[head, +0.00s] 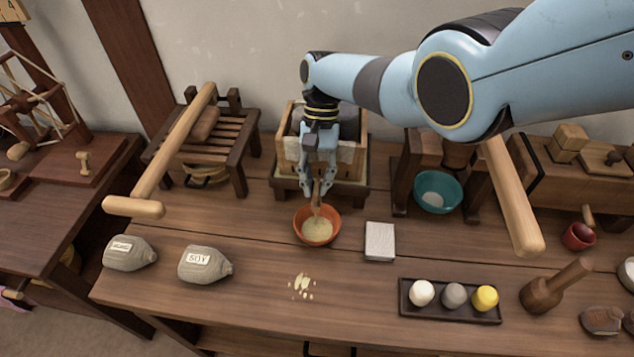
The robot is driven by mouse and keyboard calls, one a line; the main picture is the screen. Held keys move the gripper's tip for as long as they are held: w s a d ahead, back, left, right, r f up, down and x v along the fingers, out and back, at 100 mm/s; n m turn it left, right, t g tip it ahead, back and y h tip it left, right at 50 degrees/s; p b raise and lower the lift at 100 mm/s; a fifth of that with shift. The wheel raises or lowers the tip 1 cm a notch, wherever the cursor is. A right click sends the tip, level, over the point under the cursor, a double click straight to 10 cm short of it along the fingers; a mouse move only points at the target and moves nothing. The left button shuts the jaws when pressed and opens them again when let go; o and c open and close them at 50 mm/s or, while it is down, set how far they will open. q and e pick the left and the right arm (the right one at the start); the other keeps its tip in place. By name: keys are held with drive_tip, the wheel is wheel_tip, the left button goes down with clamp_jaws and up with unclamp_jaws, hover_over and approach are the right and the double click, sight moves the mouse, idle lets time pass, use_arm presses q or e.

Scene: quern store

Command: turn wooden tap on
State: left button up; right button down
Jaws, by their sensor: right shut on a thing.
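My right gripper (318,190) comes down in front of the box press (350,148) at the back middle of the bench. It is shut on a small brown wooden piece, which looks like the wooden tap (317,200). The fingers and wrist hide most of the tap, so I cannot tell which way its handle is turned. An orange bowl (302,236) with pale yellow contents stands directly below it. I cannot make out any stream of liquid. My left gripper is not in view.
A white block (380,241) lies right of the bowl; pale crumbs (302,287) lie in front. Two grey sacks (206,265) (130,253) lie left. A long wooden mallet (172,150) leans on a slatted rack (228,146).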

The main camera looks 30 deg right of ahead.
drive_tip(key=shift+n, duration=0.3)
drive_tip(key=c, duration=1.4)
unclamp_jaws()
drive_tip(key=shift+o, duration=0.2)
drive_tip(key=v, duration=1.2)
drive_tip(key=shift+w, duration=0.15)
drive_tip(key=shift+a, duration=0.1)
